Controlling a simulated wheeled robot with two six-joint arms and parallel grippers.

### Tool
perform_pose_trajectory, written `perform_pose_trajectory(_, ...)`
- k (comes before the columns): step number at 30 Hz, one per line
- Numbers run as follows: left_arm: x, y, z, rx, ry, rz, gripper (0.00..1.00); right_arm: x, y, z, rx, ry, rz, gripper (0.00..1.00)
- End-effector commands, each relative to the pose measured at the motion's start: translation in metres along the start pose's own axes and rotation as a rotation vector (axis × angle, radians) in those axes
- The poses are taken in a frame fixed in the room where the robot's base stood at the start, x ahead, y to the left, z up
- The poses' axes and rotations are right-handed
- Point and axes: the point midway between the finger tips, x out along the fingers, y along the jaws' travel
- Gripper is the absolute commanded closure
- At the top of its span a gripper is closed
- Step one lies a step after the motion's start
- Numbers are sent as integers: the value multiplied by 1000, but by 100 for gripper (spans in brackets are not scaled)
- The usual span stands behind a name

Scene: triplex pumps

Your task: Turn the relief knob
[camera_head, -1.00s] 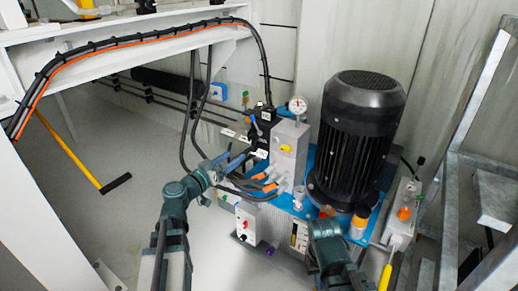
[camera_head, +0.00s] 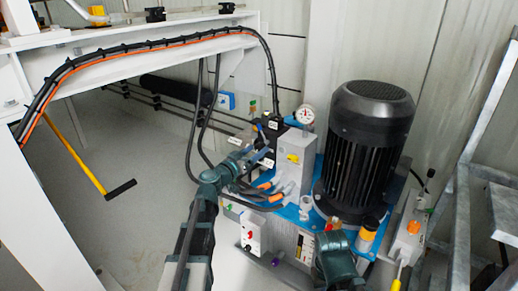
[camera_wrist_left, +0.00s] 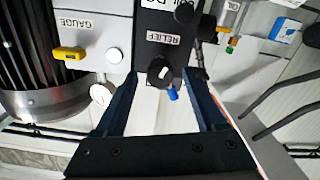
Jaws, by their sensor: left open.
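The relief knob (camera_wrist_left: 159,72) is a round black knob with a pale mark. It sits under the RELIEF label (camera_wrist_left: 163,38) on a black valve block in the left wrist view. A small blue part (camera_wrist_left: 173,94) shows just beside it. My left gripper (camera_wrist_left: 161,76) is open, with its fingers on either side of the knob and visible gaps on both sides. In the head view my left gripper (camera_head: 262,156) is in front of the black valve block (camera_head: 271,127); I cannot make out the knob there. My right gripper (camera_head: 334,243) is low, near the tank; its jaws are unclear.
A yellow GAUGE handle (camera_wrist_left: 69,53) is left of the knob in the wrist view. The dial gauge (camera_head: 305,115) and black motor (camera_head: 367,150) stand right of the block. Black hoses (camera_head: 205,120) hang to its left. Open floor (camera_head: 130,150) lies further left.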

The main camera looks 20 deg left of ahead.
Motion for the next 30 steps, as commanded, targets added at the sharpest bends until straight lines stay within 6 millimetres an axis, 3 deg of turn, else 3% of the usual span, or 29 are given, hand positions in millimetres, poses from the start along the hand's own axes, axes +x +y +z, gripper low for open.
perform_pose_trajectory(6,21,-1,0,0,0,0,28,0,0,0,0,0,0,100)
perform_pose_trajectory(17,24,0,0,0,0,0,28,0,0,0,0,0,0,100)
perform_pose_trajectory(30,24,0,0,0,0,0,100,0,0,0,0,0,0,100)
